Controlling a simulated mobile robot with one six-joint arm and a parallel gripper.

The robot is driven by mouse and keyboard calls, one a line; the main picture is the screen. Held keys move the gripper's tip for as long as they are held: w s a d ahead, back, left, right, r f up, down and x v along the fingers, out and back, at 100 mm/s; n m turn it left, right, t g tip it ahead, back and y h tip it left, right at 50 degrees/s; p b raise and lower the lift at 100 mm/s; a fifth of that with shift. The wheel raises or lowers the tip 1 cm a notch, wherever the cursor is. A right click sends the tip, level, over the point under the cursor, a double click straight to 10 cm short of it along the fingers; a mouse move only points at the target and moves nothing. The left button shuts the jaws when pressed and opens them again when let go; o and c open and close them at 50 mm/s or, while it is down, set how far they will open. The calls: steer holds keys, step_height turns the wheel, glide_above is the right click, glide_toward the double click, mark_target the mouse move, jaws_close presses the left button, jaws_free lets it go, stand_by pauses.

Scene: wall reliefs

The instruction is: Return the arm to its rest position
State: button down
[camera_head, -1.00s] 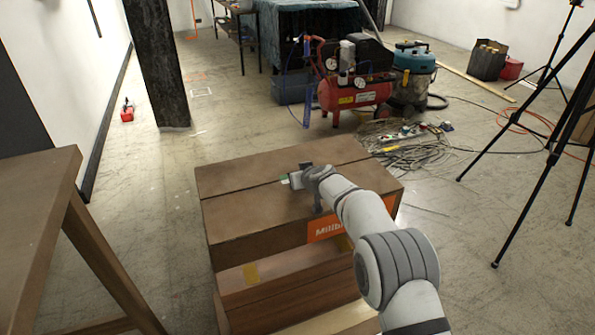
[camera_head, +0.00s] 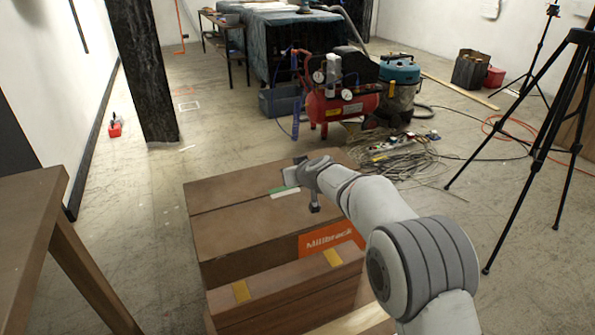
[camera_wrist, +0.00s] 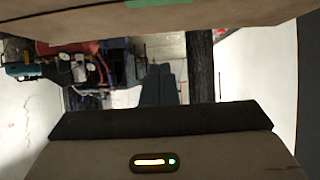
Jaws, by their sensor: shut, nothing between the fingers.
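My arm reaches in from the lower right in the head view. My gripper (camera_head: 292,176) is at its end, shut and empty, over the top of a large brown box (camera_head: 240,228). The gripper sits close to a green and white strip on that top. I cannot tell from this view whether it touches the box. In the wrist view a brown surface with a green patch (camera_wrist: 158,3) crosses the top edge. No object shows held.
A lower brown box (camera_head: 290,292) with yellow tape stands in front. A wooden table (camera_head: 30,215) is at left. A black tripod (camera_head: 545,130) stands right. A red compressor (camera_head: 340,105) and coiled cables (camera_head: 410,160) lie behind. Floor left of the boxes is clear.

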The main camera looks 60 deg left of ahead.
steer(key=shift+a+r+b+v, duration=0.1)
steer(key=shift+r+v, duration=0.05)
steer(key=shift+v, duration=0.55)
steer(key=shift+a+r+b+v, duration=0.1)
steer(key=shift+v, duration=0.6)
steer(key=shift+a+r+b+v, duration=0.1)
steer(key=shift+r+v, duration=0.05)
steer(key=shift+v, duration=0.55)
steer(key=shift+d, duration=0.1)
steer(key=shift+w, duration=0.1)
